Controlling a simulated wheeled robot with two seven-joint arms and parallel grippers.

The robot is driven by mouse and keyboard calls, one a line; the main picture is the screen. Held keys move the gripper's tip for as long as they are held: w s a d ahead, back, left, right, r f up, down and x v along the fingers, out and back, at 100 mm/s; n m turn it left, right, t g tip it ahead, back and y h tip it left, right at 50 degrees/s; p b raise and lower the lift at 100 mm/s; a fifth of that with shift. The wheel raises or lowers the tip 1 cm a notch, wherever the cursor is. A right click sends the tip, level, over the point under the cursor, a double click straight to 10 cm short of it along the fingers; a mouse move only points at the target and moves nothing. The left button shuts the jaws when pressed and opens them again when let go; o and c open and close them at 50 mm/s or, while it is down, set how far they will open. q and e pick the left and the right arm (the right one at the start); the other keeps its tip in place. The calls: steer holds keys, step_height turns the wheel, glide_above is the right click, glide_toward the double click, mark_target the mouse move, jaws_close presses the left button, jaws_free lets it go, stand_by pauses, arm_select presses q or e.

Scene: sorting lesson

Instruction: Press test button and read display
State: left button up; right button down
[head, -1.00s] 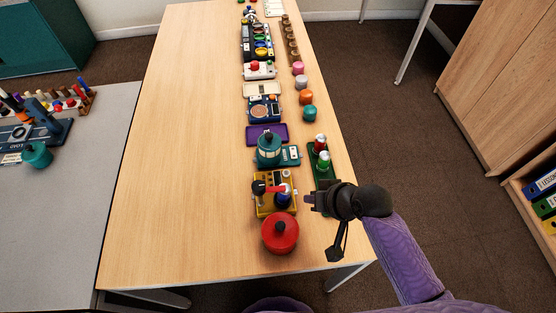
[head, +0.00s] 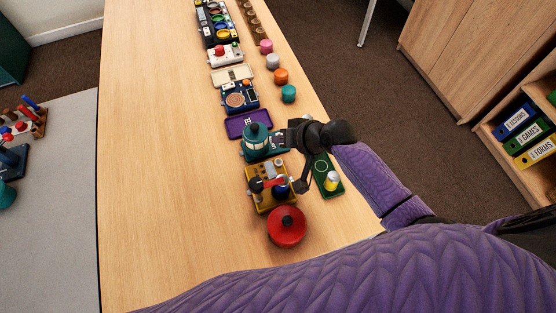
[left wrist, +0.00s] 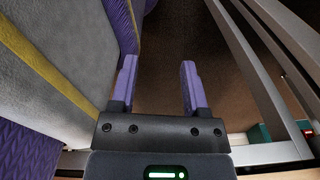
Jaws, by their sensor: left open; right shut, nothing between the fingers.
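My right gripper (head: 282,138) is shut and empty over the right part of a teal device (head: 245,156), close beside the teal dome with a dark knob (head: 256,137) on it. The gripper hides much of that device's right side, and I cannot tell whether it touches it. No test button or display reading can be made out there. A yellow device (head: 257,199) with a red lever stands just in front. My left gripper (left wrist: 158,85) is open and empty in the left wrist view, with dark floor beyond its purple fingers.
A red round pot with a black knob (head: 287,227) stands at the near end of the row. A green tray (head: 333,190) with a pale yellow-topped post is right of the yellow device. A purple tray (head: 236,126) lies behind. The left half of the table (head: 160,170) is clear.

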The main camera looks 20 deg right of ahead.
mark_target(281, 164)
step_height(281, 164, down, 7)
steer(key=b, duration=0.6)
steer(key=shift+f+b, duration=0.15)
steer(key=shift+b, duration=0.2)
steer(key=shift+f, duration=0.35)
steer(key=shift+f+b, duration=0.1)
steer(key=shift+b, duration=0.2)
arm_select(q)
step_height(281, 164, down, 8)
steer(key=s+a, duration=0.2)
steer(key=shift+r+g, duration=0.25)
steer(key=shift+g, duration=0.05)
steer(key=shift+d, duration=0.1)
steer(key=shift+w+d, duration=0.35)
steer(key=shift+w, duration=0.05)
steer(key=shift+s+a, duration=0.1)
steer(key=shift+a, duration=0.05)
steer(key=shift+s+a, duration=0.25)
steer(key=shift+a, duration=0.05)
